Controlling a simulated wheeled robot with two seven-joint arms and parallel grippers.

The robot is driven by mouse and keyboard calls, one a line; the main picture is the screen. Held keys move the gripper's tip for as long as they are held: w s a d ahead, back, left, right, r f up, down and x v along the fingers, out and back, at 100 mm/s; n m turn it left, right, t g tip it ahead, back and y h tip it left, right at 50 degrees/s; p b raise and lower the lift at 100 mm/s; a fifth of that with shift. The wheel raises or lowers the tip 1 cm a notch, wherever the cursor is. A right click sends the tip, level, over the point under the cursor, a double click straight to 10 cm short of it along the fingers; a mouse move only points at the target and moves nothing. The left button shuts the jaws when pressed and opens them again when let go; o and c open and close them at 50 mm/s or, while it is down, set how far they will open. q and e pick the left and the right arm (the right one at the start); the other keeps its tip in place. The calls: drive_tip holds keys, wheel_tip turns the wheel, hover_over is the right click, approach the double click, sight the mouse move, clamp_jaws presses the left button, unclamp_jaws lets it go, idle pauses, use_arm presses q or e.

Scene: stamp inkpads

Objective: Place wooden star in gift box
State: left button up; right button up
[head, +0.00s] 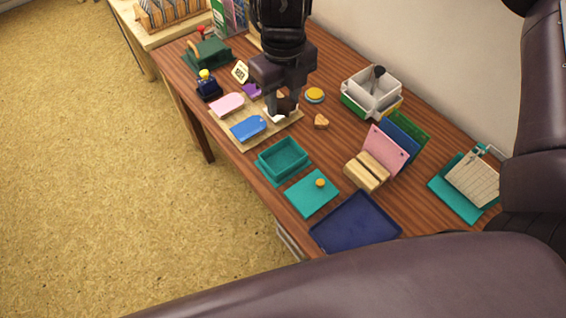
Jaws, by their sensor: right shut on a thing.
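My right gripper (282,103) points down over the back part of the tan board and is shut on a small brown wooden piece (283,94). The fingers hide much of this piece, so I cannot tell whether it is the star. A white item (279,113) lies below the fingers; I cannot tell if the piece touches it. Another small wooden piece (321,121) lies on the table to the right, its shape too small to be sure of. The open teal box (283,158) looks empty. Its apparent lid (310,196), with a yellow knob, lies in front of it. My left gripper is not in view.
The tan board (270,131) holds a pink pad (227,104) and a blue pad (248,128). A navy tray (356,224) lies at the front. A wooden rack (366,172) with upright cards and a grey caddy (374,92) stand to the right.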

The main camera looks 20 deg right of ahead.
drive_tip(key=shift+a+f+n, duration=0.15)
drive_tip(key=shift+n, duration=0.75)
drive_tip(key=b, duration=0.3)
hover_over(282, 164)
wheel_tip(282, 164, down, 15)
drive_tip(key=shift+f, duration=0.1)
drive_tip(key=shift+w+f+b, duration=0.1)
drive_tip(key=shift+f+b, duration=0.2)
drive_tip(key=shift+f, duration=2.05)
drive_tip(key=shift+f, duration=0.15)
drive_tip(key=o, duration=0.7)
drive_tip(key=shift+c, duration=0.2)
